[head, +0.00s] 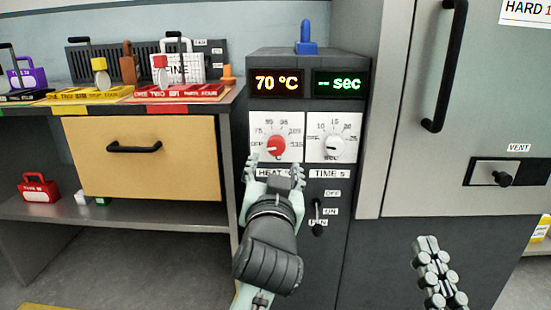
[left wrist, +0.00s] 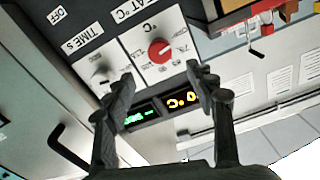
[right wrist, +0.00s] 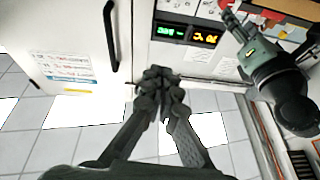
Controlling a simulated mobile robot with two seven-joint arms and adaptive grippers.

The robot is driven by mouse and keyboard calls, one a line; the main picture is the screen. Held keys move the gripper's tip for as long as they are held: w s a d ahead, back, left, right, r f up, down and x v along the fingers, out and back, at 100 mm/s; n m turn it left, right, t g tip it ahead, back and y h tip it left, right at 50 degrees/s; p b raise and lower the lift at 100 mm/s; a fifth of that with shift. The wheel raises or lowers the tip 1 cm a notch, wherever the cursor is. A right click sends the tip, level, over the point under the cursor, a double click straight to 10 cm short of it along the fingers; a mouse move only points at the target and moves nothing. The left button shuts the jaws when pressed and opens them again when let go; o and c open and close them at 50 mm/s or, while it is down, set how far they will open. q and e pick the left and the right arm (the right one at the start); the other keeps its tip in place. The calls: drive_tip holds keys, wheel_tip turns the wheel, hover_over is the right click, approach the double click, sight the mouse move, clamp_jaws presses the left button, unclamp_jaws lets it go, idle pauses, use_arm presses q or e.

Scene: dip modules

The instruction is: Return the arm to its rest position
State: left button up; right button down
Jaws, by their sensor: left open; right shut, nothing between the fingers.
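My left gripper (head: 275,172) is open and empty in front of the grey control unit (head: 290,215), just below its heat dial. The red heat dial (head: 276,145) also shows in the left wrist view (left wrist: 159,50), between and beyond the open fingers; I see no contact with it. The white time dial (head: 334,145) is to its right. The displays read 70 °C (head: 277,83) and "-- sec" (head: 338,84). My right gripper (head: 428,245) is shut and empty at the lower right, in front of the grey cabinet. It shows shut in the right wrist view (right wrist: 160,78).
A bench (head: 238,100) with colored modules and a yellow drawer (head: 140,158) stands at left. The cabinet (head: 480,150) at right has a black handle (head: 444,65) and a vent knob (head: 502,179). A switch (head: 317,218) sits below the dials. A red box (head: 38,188) is on the lower shelf.

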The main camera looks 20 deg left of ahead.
use_arm(q)
drive_tip(key=shift+s+d, duration=0.1)
drive_tip(key=shift+s, duration=0.25)
